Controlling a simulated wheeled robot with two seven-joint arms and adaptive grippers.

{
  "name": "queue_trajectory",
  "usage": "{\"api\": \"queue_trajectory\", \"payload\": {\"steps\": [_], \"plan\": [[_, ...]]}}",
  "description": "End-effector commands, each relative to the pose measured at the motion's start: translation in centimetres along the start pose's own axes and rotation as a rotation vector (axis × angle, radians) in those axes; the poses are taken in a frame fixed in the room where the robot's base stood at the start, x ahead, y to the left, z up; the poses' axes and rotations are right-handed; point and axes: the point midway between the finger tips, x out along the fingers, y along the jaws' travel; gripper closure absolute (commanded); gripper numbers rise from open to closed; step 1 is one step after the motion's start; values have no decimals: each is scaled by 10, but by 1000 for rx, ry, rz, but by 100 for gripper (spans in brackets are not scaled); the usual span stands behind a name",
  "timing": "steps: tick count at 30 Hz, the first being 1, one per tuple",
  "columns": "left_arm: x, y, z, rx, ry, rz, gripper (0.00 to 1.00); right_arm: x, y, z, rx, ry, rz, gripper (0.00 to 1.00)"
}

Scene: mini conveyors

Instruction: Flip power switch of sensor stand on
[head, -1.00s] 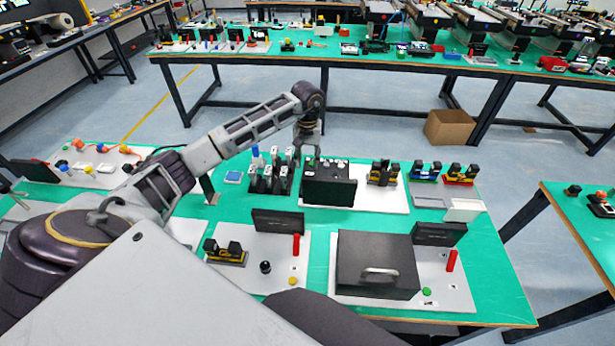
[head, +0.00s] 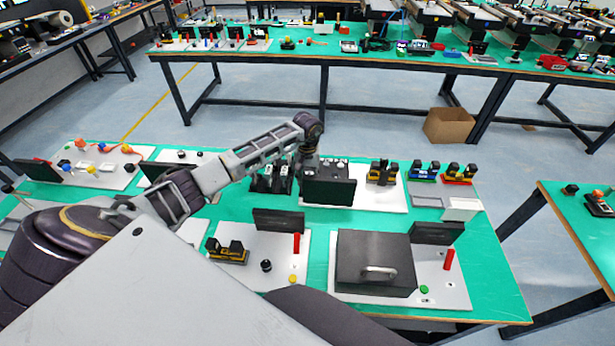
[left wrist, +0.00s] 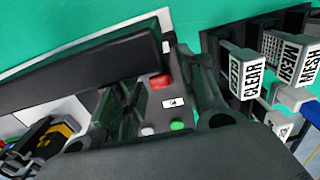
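In the left wrist view a red switch (left wrist: 162,82) sits on a grey panel with a small label (left wrist: 173,103) and a green button (left wrist: 178,126). My left gripper (left wrist: 158,95) is open, with a finger on either side of the red switch; I cannot tell whether either touches it. In the head view my left arm reaches down behind a dark upright display panel (head: 328,191) on the far white board. The panel hides the fingertips and the switch there. The display's dark back also shows in the left wrist view (left wrist: 80,70). My right gripper is not in view.
Blocks marked CLEAR (left wrist: 245,75) and MESH stand in dark holders right of the gripper in the wrist view. Yellow-black parts (head: 383,173) stand right of the display. A dark box with a handle (head: 375,262) is nearer. Bare green table (head: 490,260) lies at the right.

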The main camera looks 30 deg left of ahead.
Motion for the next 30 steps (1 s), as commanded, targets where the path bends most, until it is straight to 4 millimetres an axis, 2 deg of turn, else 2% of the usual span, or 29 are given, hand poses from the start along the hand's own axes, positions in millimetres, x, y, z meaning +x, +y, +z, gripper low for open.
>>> {"api": "queue_trajectory", "payload": {"steps": [5, 14, 30], "plan": [[0, 0, 0, 0, 0, 0, 61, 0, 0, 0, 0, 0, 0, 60], [0, 0, 0, 0, 0, 0, 99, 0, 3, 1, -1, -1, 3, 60], [0, 0, -2, -1, -8, 0, 100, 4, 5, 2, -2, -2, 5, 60]]}}
